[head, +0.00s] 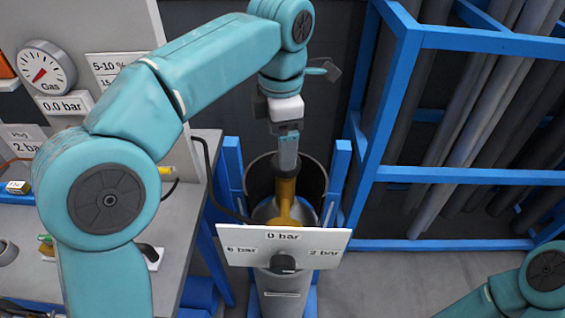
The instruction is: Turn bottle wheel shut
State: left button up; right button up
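The gas bottle (267,212) stands upright below the middle of the head view, with a brass-yellow valve (285,205) on top. A dark bottle wheel (285,178) appears at the top of the valve, mostly covered by my gripper. My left gripper (288,165) points straight down over the wheel, its tip at or just above it. I see its fingers edge-on, so I cannot tell whether they are open, shut or gripping the wheel. My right gripper is out of view; only part of that arm shows at the bottom right.
A white plate (245,248) marked 0, 2 and 6 bar, with a black knob (283,264), stands in front of the bottle. Blue posts (340,180) flank it. A bench (185,235) and gas gauge (45,68) are left. A blue rack (470,174) with pipes is right.

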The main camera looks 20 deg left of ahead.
pick_arm(q)
jog(key=f, duration=0.1)
jog(key=w+f, duration=0.1)
jog(key=f, duration=0.3)
jog(key=shift+w+d, duration=0.4)
jog(key=shift+s+a+f+b, duration=0.15)
jog(key=shift+s+a+b, duration=0.1)
jog(key=shift+s+b, duration=0.05)
jog(key=shift+s, duration=0.3)
jog(key=shift+w+d+f, duration=0.1)
jog(key=shift+w+d, duration=0.15)
jog(key=shift+w, duration=0.05)
jog(key=shift+w+f, duration=0.1)
jog(key=shift+w, duration=0.1)
jog(key=shift+c, duration=0.6)
jog(key=shift+a, duration=0.15)
jog(key=c, duration=0.6)
jog(key=shift+s, duration=0.3)
jog(key=c, duration=0.3)
jog(key=shift+w, duration=0.15)
jog(key=shift+c, duration=0.2)
jog(key=shift+r, duration=0.2)
